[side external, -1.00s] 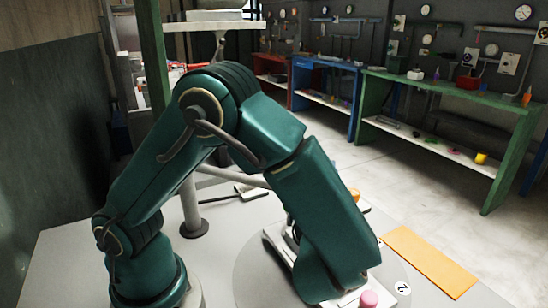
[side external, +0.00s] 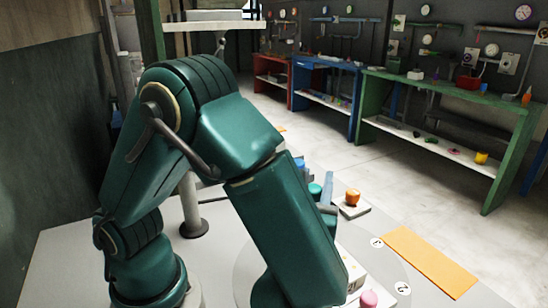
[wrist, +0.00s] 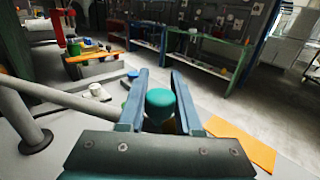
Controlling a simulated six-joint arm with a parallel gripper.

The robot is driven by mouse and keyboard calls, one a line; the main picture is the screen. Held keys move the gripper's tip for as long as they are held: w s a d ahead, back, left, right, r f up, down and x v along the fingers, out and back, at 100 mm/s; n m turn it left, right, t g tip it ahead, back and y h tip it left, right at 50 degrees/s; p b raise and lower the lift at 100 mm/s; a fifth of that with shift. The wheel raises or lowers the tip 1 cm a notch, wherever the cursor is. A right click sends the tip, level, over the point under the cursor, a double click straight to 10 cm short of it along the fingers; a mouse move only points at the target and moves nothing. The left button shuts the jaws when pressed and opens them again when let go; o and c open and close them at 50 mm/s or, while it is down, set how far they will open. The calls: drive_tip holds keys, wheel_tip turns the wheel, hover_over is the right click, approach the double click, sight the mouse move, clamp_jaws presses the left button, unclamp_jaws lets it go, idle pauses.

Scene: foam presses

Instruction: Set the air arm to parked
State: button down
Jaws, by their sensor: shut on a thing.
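A pale pipe arm (wrist: 62,97) runs right from an upright post (wrist: 20,112) in the wrist view and passes behind my left finger. I take it for the air arm. A teal knob (wrist: 160,101) stands between the fingers of my gripper (wrist: 160,76), which is shut on it. The pipe's join to the knob is hidden. In the side view, the post (side external: 192,208) stands behind my arm. The knob (side external: 315,190) shows between my gripper's fingers (side external: 314,180), just right of my forearm, which hides most of the pipe.
An orange knob (side external: 353,196) sits on a white base right of my gripper. Round labels 1 (side external: 376,243) and 2 (side external: 403,288) lie on the tabletop beside an orange strip (side external: 430,262). A pink knob (side external: 369,298) is at the front. Workbenches (side external: 450,95) stand across the floor.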

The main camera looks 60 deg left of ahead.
sight(313, 187)
drive_tip(key=shift+d, duration=0.1)
drive_tip(key=c, duration=0.6)
unclamp_jaws()
drive_tip(key=shift+s, duration=0.1)
drive_tip(key=shift+s+d, duration=0.15)
drive_tip(key=shift+d, duration=0.05)
drive_tip(key=shift+v, duration=1.25)
drive_tip(key=shift+r, duration=3.55)
